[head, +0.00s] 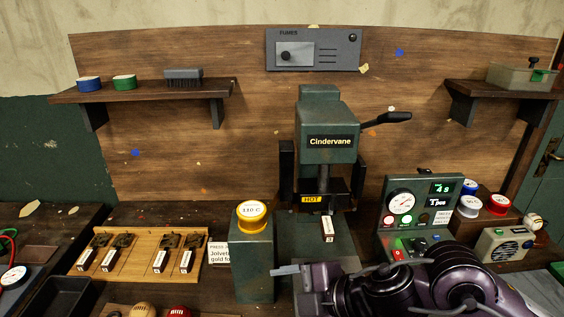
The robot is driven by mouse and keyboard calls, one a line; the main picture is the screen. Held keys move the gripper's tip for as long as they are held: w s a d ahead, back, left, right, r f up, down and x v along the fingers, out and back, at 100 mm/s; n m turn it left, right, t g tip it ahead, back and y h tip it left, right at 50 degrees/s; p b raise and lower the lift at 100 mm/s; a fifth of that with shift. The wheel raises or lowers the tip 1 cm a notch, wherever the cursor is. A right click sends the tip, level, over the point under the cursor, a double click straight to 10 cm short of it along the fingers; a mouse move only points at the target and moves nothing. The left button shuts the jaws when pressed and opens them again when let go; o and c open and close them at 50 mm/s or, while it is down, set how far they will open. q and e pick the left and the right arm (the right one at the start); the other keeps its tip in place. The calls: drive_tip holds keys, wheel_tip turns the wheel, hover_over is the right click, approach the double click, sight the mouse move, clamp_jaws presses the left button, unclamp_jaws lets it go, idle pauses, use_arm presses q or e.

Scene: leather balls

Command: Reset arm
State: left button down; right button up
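My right arm (430,285), dark purple and black, reaches in from the lower right in the head view. Its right gripper (288,270) points left, in front of the press base and beside the green pedestal (254,265). Only a flat grey finger-like part shows clearly, so its opening cannot be judged. I see nothing held in it. My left arm and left gripper are out of view. The green Cindervane press (328,120) stands behind the arm, with its black lever (390,118) out to the right and a HOT label on its lower part.
A wooden rack (125,257) with several stamps lies left. A control box (415,215) with gauge stands right of the press.

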drive_tip(key=w+d+f+m+t+h, duration=0.35)
drive_tip(key=d+m+t+h, duration=0.35)
drive_tip(key=m, duration=0.7)
drive_tip(key=s+d+f+m+g+h, duration=0.2)
drive_tip(key=s+d+f+m+g, duration=0.6)
drive_tip(key=s+d+f, duration=0.5)
wheel_tip(320, 180, down, 30)
drive_tip(key=s+a+f+n+g+b, duration=0.1)
drive_tip(key=s+n+g, duration=0.1)
drive_tip(key=s+d+f+g, duration=0.1)
drive_tip(key=s+d+f, duration=0.2)
drive_tip(key=s+f, duration=1.5)
drive_tip(key=shift+s+f+h+b, duration=0.25)
drive_tip(key=shift+s+b, duration=0.2)
drive_tip(key=shift+s, duration=0.45)
